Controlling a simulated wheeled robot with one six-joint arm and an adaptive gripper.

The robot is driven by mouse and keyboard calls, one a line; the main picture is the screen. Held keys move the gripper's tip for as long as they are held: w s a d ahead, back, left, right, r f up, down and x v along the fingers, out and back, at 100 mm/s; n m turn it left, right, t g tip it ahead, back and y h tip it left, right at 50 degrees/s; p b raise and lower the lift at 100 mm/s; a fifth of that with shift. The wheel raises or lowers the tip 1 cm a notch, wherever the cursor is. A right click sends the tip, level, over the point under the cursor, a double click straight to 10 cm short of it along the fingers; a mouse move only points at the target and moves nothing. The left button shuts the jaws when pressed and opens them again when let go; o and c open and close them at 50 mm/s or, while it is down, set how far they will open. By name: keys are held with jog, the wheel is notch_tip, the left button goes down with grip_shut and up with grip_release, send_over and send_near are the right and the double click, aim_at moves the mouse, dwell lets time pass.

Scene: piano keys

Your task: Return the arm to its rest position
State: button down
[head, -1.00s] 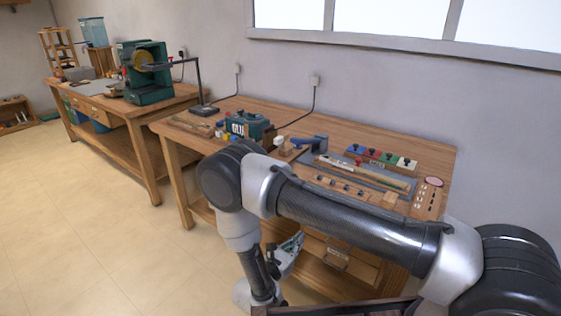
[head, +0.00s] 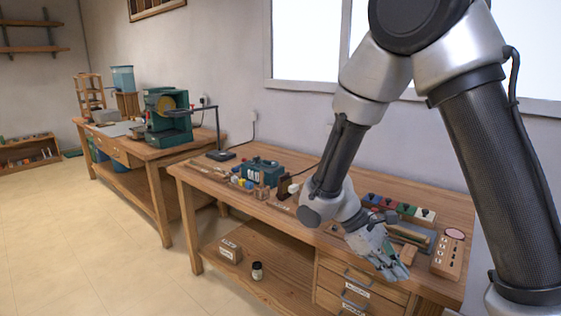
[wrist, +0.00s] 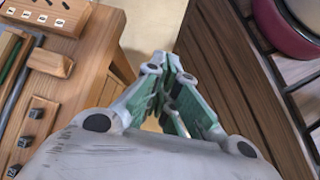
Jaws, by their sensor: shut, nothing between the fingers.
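My arm is raised and bent at the right of the head view, with its wrist hanging down over the front of the near workbench (head: 250,200). My gripper (head: 400,274) points downward near the bench's front edge, above the drawers. In the wrist view my gripper (wrist: 172,62) is shut with nothing between its green-sided fingers. It hangs over the gap between the bench edge and a wooden surface at right. Piano keys cannot be made out in either view.
Coloured blocks (head: 400,209) and a wooden block with buttons (head: 449,256) are on the bench near my gripper. A green machine (head: 165,118) stands on the far bench. A pot-like red object (wrist: 285,28) is at the wrist view's upper right. Open floor lies at left.

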jog(key=s+d+r+m+t+y, duration=0.2)
jog(key=s+d+r+m, duration=0.1)
jog(key=r, duration=0.4)
jog(key=s+d+r+m+t+y, duration=0.3)
jog(key=d+r+m, duration=0.1)
jog(key=r, duration=0.2)
jog(key=s+d+r+m+t+y, duration=0.2)
jog(key=s+d+r+m+t, duration=0.1)
jog(key=r, duration=0.4)
jog(key=shift+s+d+r+y, duration=0.25)
jog(key=shift+r+y, duration=0.05)
jog(key=shift+y, duration=0.1)
